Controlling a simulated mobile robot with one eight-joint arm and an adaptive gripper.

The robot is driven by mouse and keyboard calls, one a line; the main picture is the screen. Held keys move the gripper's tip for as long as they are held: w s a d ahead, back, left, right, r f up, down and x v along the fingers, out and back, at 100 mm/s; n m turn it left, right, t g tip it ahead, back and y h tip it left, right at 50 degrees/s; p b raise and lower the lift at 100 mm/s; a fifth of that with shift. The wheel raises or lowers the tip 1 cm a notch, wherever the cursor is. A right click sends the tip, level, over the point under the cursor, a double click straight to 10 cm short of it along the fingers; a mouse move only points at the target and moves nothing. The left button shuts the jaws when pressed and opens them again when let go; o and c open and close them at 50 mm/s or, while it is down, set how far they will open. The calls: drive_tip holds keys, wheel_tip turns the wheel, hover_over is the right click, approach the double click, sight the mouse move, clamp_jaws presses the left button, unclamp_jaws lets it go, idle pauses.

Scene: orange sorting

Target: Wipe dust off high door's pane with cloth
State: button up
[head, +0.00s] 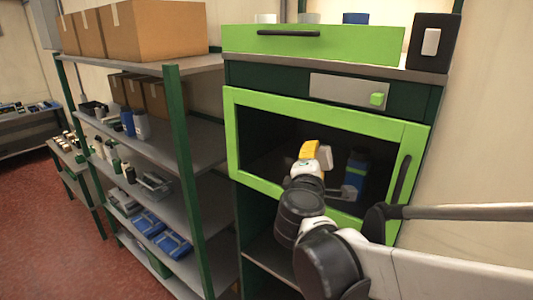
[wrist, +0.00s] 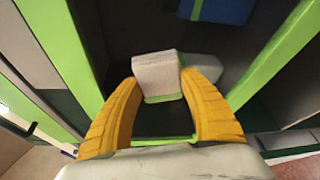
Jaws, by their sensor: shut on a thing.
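The high door (head: 232,140) has a bright green frame around a dark pane (head: 270,135), with a black handle at its right side. It looks shut. My gripper (head: 311,152) is in front of the middle of the pane. In the wrist view its yellow fingers (wrist: 158,88) are shut on a small pale grey cloth (wrist: 155,68), folded like a block. The cloth also shows as a pale patch beside the fingers in the head view (head: 326,157). I cannot tell whether it touches the pane. No dust can be made out.
A blue and dark item (head: 355,172) shows through the pane. Shelves (head: 160,130) with boxes and tools stand at left. Red floor is clear at lower left.

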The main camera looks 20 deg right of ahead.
drive_tip(key=shift+s+a+p, duration=0.15)
drive_tip(key=shift+s+a, duration=0.4)
drive_tip(key=shift+a, duration=0.25)
drive_tip(key=shift+s+a+p, duration=0.15)
drive_tip(key=shift+s+a, duration=0.45)
drive_tip(key=shift+a, duration=0.2)
drive_tip(key=shift+s+a+p, duration=0.15)
drive_tip(key=shift+s+a, duration=0.4)
drive_tip(key=shift+a, duration=0.25)
drive_tip(key=shift+s+a, duration=0.45)
drive_tip(key=shift+a, duration=0.15)
drive_tip(key=shift+s+a, duration=0.4)
drive_tip(key=shift+a, duration=0.2)
